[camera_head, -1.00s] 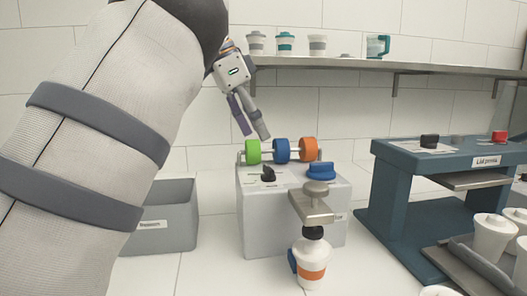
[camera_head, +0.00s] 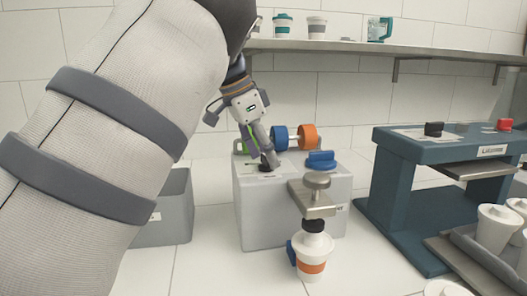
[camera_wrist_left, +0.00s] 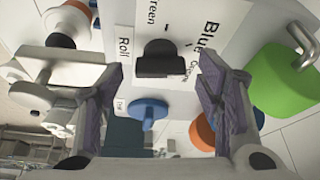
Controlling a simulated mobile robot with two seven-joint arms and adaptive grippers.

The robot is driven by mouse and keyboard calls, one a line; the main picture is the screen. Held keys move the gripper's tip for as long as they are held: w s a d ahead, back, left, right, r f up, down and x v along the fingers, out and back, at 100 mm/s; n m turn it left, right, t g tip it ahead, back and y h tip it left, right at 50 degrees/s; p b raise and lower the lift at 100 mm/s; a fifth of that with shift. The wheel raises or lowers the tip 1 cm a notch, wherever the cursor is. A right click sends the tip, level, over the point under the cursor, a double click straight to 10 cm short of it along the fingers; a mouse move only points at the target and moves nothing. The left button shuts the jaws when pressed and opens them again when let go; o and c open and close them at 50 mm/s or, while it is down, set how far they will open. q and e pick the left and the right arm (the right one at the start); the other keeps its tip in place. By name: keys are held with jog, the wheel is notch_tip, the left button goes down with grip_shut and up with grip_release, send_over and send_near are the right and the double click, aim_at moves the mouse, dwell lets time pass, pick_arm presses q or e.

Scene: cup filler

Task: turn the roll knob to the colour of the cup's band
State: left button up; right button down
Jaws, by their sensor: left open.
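The black roll knob (camera_wrist_left: 160,58) sits on the grey filler's top panel, beside printed words including "Roll" and "Blue". My left gripper (camera_wrist_left: 160,85) is open, with one finger on each side of the knob in the wrist view; I cannot tell whether they touch it. In the head view my left gripper (camera_head: 262,160) is down at the knob and largely covers it. The knob's exact setting is not clear. The cup (camera_head: 314,246) is white with an orange band (camera_head: 311,268) and stands upright in front of the filler. My right gripper is not in view.
Blue (camera_head: 280,138) and orange (camera_head: 308,137) rolls stand behind the knob; the green roll (camera_wrist_left: 283,82) is close to one finger. A blue knob (camera_head: 321,160) is to the right. A grey bin (camera_head: 170,215) stands left, a dark blue press stand (camera_head: 390,160) right.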

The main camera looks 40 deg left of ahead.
pick_arm(q)
jog(key=shift+c, duration=0.6)
jog(key=c, duration=1)
jog(key=shift+c, duration=0.2)
jog(key=m+g+h, duration=0.1)
jog(key=m, duration=0.4)
jog(key=shift+w+a, duration=0.1)
jog(key=shift+a, duration=0.05)
jog(key=shift+m+g+h, duration=0.4)
jog(key=shift+m+g, duration=0.3)
jog(key=shift+m, duration=0.8)
